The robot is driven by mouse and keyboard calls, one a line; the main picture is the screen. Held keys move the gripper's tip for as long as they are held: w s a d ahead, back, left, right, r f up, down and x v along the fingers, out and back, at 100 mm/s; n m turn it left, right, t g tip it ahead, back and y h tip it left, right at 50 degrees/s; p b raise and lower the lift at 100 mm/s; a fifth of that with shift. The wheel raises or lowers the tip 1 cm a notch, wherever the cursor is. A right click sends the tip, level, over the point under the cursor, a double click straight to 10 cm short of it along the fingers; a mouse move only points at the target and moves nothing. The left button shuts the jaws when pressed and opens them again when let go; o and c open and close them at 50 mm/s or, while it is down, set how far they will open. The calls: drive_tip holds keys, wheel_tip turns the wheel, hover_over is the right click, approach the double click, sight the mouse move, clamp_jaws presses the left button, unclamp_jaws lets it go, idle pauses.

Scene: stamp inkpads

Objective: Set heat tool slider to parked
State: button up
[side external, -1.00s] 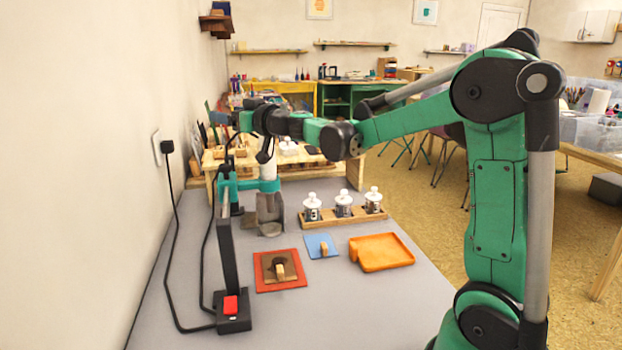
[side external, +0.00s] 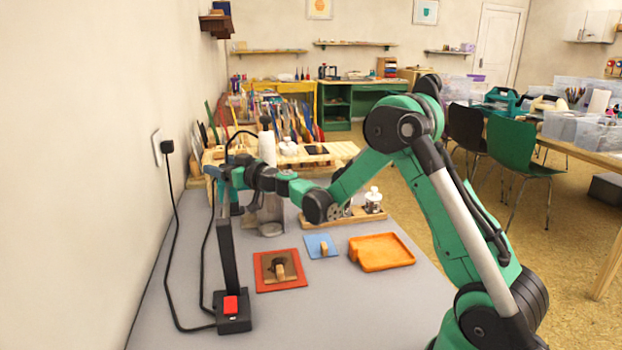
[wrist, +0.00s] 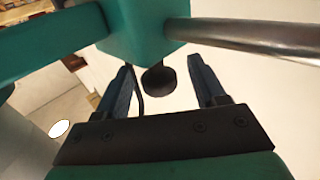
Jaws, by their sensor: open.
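The heat tool stand has a black upright post (side external: 228,255) on a black base with a red switch (side external: 231,304), at the left of the table. A teal block (wrist: 145,35) of the tool fills the top of the wrist view, with a metal rod (wrist: 250,38) running right from it. A round black knob (wrist: 158,80) sits under the block. My gripper (wrist: 161,75) is open, with one dark blue finger on each side of the knob. Contact cannot be told. In the side view my gripper (side external: 230,176) is at the top of the post and partly hides the teal part.
A red pad (side external: 298,282) with a stamp, a blue pad (side external: 314,239) and an orange tray (side external: 383,258) lie on the grey table. A wooden rack (side external: 345,220) with white-lidded jars is partly behind my arm. A black cord (side external: 174,270) runs along the wall.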

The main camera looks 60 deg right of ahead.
drive_tip(key=shift+w, duration=0.65)
clamp_jaws()
idle(0.9)
